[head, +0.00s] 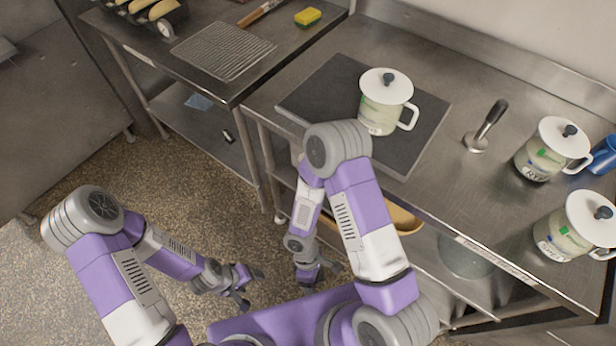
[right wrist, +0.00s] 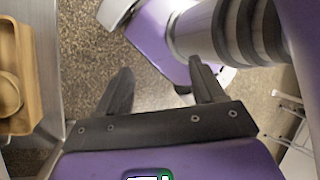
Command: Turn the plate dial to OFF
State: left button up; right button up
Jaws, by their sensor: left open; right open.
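A dark square plate (head: 430,112) lies on the right steel counter. A white-lidded mug (head: 383,100) stands on it. I cannot make out a dial on the plate; my right arm covers part of its front left edge. My left gripper (head: 253,289) is open and empty, low over the floor in front of the counters. My right gripper (head: 321,277) is also low, just right of the left one, below counter height and apart from the plate. The right wrist view shows its two fingers spread with nothing between them (right wrist: 160,66).
Two more lidded mugs (head: 552,148) (head: 577,225) and a metal tool with a dark handle (head: 487,125) stand on the right counter. A wire rack (head: 222,50) and yellow sponge (head: 308,17) lie on the left counter.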

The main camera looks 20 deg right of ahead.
jog(key=w+d+r+n+t+h, duration=0.4)
jog(key=w+d+n+t+h, duration=0.25)
jog(key=w+n+h, duration=0.3)
jog(key=w+a+r+n+t+h+b, duration=0.1)
jog(key=w+a+r+n+t+h, duration=0.35)
jog(key=w+r+t, duration=0.8)
jog(key=w+d+f+n+g+y+b, duration=0.1)
jog(key=w+d, duration=0.2)
jog(key=w, duration=0.2)
jog(key=shift+w+d+f+n+g, duration=0.2)
jog(key=shift+d+f+n+g, duration=0.1)
jog(key=shift+g, duration=0.1)
jog(key=shift+a, duration=0.1)
jog(key=shift+c, duration=0.3)
jog(key=c, duration=1)
